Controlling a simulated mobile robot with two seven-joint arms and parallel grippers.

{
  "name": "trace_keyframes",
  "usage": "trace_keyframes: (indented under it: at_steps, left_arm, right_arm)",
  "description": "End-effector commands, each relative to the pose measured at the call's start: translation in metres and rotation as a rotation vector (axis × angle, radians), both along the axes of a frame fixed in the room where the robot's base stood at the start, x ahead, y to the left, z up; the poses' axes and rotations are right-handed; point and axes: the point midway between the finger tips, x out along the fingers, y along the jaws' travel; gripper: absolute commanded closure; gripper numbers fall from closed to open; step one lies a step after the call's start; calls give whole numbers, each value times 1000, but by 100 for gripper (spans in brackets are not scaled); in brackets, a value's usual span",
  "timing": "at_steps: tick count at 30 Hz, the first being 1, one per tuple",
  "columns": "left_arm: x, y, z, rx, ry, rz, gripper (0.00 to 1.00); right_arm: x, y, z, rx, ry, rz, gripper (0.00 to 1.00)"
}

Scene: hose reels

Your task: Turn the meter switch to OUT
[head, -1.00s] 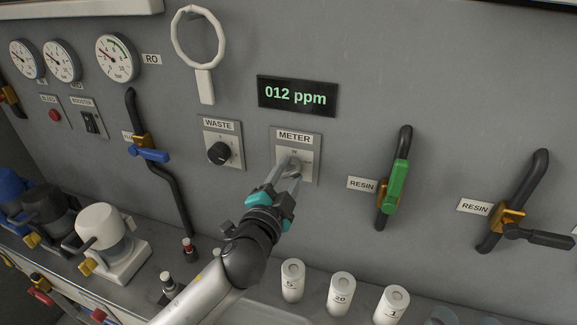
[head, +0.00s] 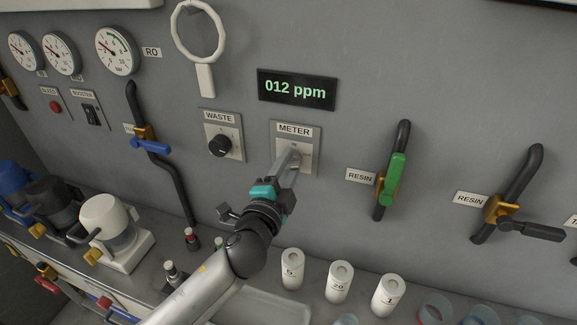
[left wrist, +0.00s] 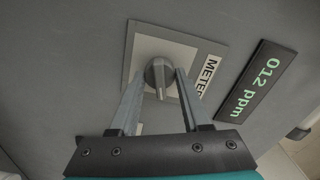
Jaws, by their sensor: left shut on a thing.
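The METER switch is a grey knob (left wrist: 158,72) on a light square plate (head: 309,162) on the grey wall panel. My left gripper (head: 291,157) reaches up to it from below, its fingers on the knob. In the left wrist view the two fingers of the gripper (left wrist: 164,82) stand on either side of the knob and are closed on it. The fingers hide most of the knob in the head view, and I cannot read the position marks. The display (head: 297,89) above reads 012 ppm. My right gripper is out of view.
The WASTE knob (head: 220,146) is just left of the METER plate. A green-handled RESIN valve (head: 392,180) is to the right. White cartridges (head: 339,282) and a white pump housing (head: 110,228) stand on the counter below.

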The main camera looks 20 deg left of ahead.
Motion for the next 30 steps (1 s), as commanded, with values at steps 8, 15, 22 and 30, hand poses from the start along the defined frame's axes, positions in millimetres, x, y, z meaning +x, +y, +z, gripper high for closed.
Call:
trace_keyframes:
  at_steps: [8,15,22,30]
  left_arm:
    - [0,0,0,2,0,0,31]
    - [0,0,0,0,0,0,23]
    - [-7,0,-1,0,1,0,23]
    - [-45,1,-2,-1,3,0,23]
  right_arm:
    - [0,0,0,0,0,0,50]
    - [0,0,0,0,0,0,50]
    - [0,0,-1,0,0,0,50]
    - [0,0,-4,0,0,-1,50]
